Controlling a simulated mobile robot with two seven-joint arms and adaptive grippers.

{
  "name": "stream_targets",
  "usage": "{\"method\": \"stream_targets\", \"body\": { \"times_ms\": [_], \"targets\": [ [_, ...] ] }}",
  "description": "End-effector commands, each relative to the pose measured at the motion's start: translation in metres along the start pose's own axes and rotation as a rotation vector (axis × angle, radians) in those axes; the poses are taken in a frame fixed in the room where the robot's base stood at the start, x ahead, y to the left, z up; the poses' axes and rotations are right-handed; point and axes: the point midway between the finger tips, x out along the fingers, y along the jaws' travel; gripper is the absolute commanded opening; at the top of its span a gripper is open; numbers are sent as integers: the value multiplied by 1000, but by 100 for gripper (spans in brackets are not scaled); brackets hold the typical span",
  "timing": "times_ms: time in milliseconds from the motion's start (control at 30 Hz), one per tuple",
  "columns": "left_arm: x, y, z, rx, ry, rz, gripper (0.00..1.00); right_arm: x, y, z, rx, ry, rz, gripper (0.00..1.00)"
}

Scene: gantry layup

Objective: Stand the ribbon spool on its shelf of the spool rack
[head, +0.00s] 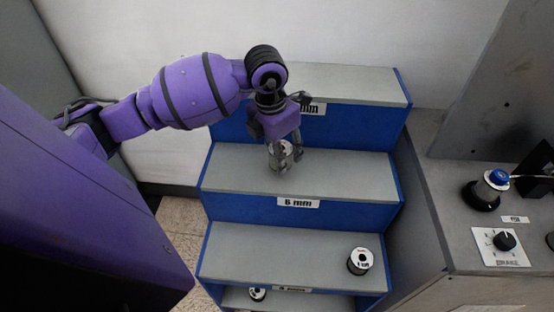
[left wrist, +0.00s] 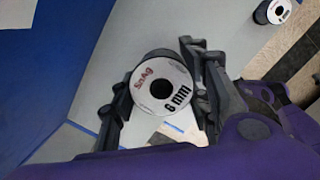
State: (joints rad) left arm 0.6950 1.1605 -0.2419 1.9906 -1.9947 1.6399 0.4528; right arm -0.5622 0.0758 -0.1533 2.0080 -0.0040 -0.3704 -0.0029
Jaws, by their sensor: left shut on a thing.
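My left gripper (head: 284,160) is shut on the ribbon spool (head: 281,151), over the left-middle part of the shelf marked 6 mm (head: 345,178) of the blue and grey spool rack (head: 350,209). In the left wrist view, the spool (left wrist: 147,78) has a white end face reading "SnAg" and "6 mm", turned to the camera, between the two fingers of the gripper (left wrist: 160,95). The fingers partly hide it in the head view. I cannot tell whether its base touches the shelf. My right gripper is not in view.
Another spool (head: 359,262) stands at the right of the shelf below, and one more (head: 257,294) sits lower at left. The higher step (head: 345,84) rises behind the held spool. A counter at right holds a blue-topped item (head: 491,185) and a knob panel (head: 500,247).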

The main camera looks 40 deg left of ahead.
Motion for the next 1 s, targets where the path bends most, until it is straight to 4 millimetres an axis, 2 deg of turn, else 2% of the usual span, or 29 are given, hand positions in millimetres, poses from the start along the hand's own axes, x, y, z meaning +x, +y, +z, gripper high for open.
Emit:
{"method": "stream_targets", "body": {
  "times_ms": [133,333,700,733,867,1000],
  "targets": [
    [9,9,-3,-2,0,1,1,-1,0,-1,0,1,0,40],
    [37,8,-7,0,-1,-1,1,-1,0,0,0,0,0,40],
    [42,8,-7,1,-1,1,1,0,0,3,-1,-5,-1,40],
    [43,8,-8,1,0,1,45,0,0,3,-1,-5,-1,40],
    [42,8,-8,1,0,1,62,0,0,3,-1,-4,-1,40],
    [42,8,-8,0,0,1,63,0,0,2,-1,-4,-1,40]
  ]
}}
